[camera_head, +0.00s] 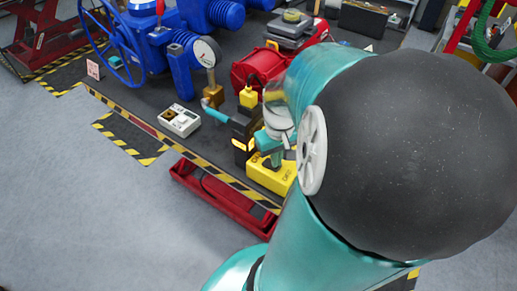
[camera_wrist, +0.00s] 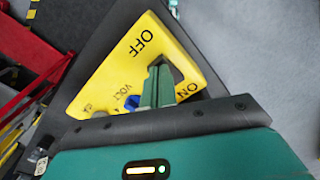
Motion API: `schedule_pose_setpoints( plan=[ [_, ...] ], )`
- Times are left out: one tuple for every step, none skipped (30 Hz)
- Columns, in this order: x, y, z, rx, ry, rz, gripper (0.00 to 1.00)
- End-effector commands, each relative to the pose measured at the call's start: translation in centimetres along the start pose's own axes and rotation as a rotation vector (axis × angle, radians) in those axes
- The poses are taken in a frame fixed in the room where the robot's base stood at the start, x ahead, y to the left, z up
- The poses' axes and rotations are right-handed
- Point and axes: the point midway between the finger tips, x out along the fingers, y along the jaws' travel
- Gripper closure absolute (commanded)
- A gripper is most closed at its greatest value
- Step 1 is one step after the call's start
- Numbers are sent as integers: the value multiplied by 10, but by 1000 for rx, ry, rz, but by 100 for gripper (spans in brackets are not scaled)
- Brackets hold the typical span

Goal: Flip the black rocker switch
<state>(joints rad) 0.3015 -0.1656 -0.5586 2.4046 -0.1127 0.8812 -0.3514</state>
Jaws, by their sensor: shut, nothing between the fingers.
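A yellow box (camera_wrist: 118,72) marked OFF, ON and VOLT fills the middle of the wrist view. In the head view the yellow box (camera_head: 268,176) is partly covered by my arm. My gripper (camera_wrist: 158,72) is shut and empty, its green fingers together over the box's face between the OFF and ON marks. A dark part (camera_wrist: 174,71), which looks like the black rocker switch, shows just behind the fingertips. The fingers hide much of it. I cannot tell whether they touch it or which way it is tipped. A blue knob (camera_wrist: 131,103) sits beside the VOLT mark.
A pressure gauge (camera_head: 206,52), a white control box (camera_head: 180,121) and a blue valve wheel (camera_head: 110,45) stand left on the dark bench. A red machine (camera_head: 258,68) stands behind. The bench's striped front edge (camera_head: 150,131) borders open grey floor.

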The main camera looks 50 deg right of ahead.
Motion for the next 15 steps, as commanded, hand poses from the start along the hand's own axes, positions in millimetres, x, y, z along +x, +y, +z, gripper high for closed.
schedule_pose_setpoints(
  plan=[
    [1, 0, 0, 0, -1, 0, 100],
    [1, 0, 0, 0, 0, 0, 100],
    [2, 0, 0, 0, 0, 0, 100],
    [2, 0, 0, 0, 0, 0, 100],
    [3, 0, 0, 0, 0, 0, 100],
    [3, 0, 0, 0, 0, 0, 100],
    [4, 0, 0, 0, -1, 0, 100],
    [4, 0, 0, 0, -1, 0, 100],
    [4, 0, 0, 0, -1, 0, 100],
    [5, 0, 0, 0, -1, 0, 100],
    [5, 0, 0, 0, -1, 0, 100],
    [6, 0, 0, 0, -1, 0, 100],
    [5, 0, 0, 0, -1, 0, 100],
    [5, 0, 0, 0, 0, 0, 100],
    [4, 0, 0, 0, 0, 0, 100]
  ],
)
